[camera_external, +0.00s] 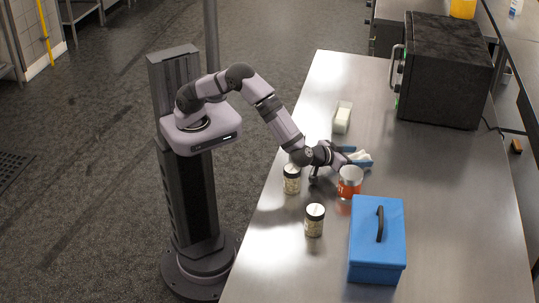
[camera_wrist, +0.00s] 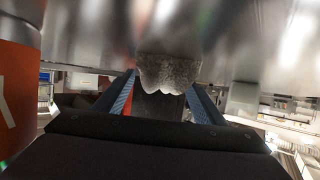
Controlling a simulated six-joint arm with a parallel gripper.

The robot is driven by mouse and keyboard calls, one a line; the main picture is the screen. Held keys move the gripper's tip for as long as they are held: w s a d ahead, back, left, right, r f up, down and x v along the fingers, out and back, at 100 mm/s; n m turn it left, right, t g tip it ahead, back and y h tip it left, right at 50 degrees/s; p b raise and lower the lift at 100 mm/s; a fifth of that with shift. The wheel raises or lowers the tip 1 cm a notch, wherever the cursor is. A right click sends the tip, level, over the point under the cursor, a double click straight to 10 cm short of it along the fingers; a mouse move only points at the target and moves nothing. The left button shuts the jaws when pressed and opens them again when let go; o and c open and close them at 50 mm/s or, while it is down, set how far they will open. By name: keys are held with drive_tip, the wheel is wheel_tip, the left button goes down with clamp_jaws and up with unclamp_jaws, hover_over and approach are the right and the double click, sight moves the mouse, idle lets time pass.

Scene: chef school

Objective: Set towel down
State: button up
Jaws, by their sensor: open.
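A crumpled white towel (camera_external: 360,155) lies at the middle of the steel counter, just at my gripper's fingers. Part of the towel is hidden by the fingers and the dark gripper body.
An orange-labelled jar (camera_external: 349,183) stands close beside my gripper. Two dark-lidded jars (camera_external: 291,180) (camera_external: 314,221) stand nearer the left edge. The right side is clear.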

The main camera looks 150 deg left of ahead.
drive_tip(key=shift+r, duration=0.2)
drive_tip(key=shift+f+b+v, duration=0.2)
drive_tip(key=shift+b+v, duration=0.6)
drive_tip(key=shift+v, duration=0.4)
drive_tip(key=r, duration=0.2)
drive_tip(key=r+b, duration=0.1)
drive_tip(key=r, duration=0.3)
drive_tip(key=shift+d+r, duration=0.2)
drive_tip(key=shift+d, duration=0.1)
drive_tip(key=shift+r+b, duration=0.3)
drive_tip(key=shift+r, duration=0.3)
